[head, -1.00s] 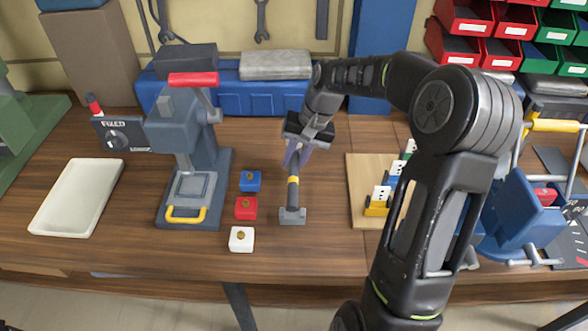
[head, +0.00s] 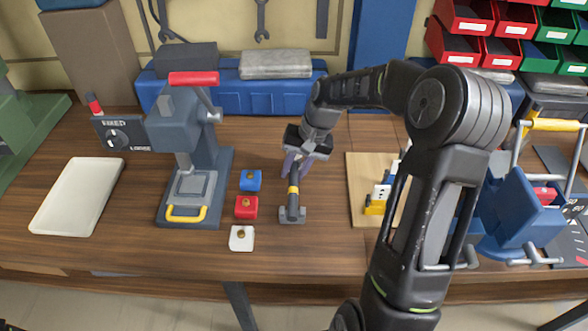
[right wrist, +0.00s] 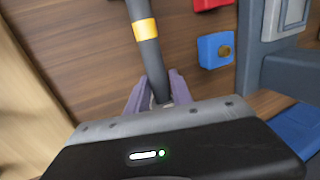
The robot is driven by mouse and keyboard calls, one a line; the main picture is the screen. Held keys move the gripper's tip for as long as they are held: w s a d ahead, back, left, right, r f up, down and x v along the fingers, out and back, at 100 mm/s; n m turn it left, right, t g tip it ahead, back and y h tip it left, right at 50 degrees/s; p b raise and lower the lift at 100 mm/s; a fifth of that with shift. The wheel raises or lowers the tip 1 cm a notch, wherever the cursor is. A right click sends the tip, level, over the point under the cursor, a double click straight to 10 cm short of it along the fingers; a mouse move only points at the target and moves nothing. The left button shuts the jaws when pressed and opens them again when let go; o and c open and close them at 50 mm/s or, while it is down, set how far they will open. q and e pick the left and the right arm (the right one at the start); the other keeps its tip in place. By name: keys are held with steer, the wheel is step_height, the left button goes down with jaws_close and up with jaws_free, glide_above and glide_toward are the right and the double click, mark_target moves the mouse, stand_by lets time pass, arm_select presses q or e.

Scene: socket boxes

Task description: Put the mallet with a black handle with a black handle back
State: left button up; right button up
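The mallet (head: 293,205) has a black handle with a yellow band and a grey head. In the head view its head is at or close to the wooden table, right of the small blocks; the handle runs back into my right gripper (head: 297,167). In the right wrist view, the purple-grey fingers (right wrist: 155,92) sit on both sides of the mallet's handle (right wrist: 148,50) and appear shut on it; the gripper body hides the handle's end. Whether the head touches the table is unclear. My left gripper is not in view.
Blue (head: 250,181), red (head: 246,207) and white (head: 241,238) blocks stand left of the mallet. A press (head: 190,150) and white tray (head: 75,200) are farther left. A wooden board (head: 357,180) with sockets and a blue vise (head: 520,215) are right. A blue toolbox (head: 235,93) stands behind.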

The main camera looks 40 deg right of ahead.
steer(key=shift+o, duration=1.3)
steer(key=v, duration=1.2)
steer(key=shift+r, duration=0.2)
steer(key=shift+a+f, duration=0.1)
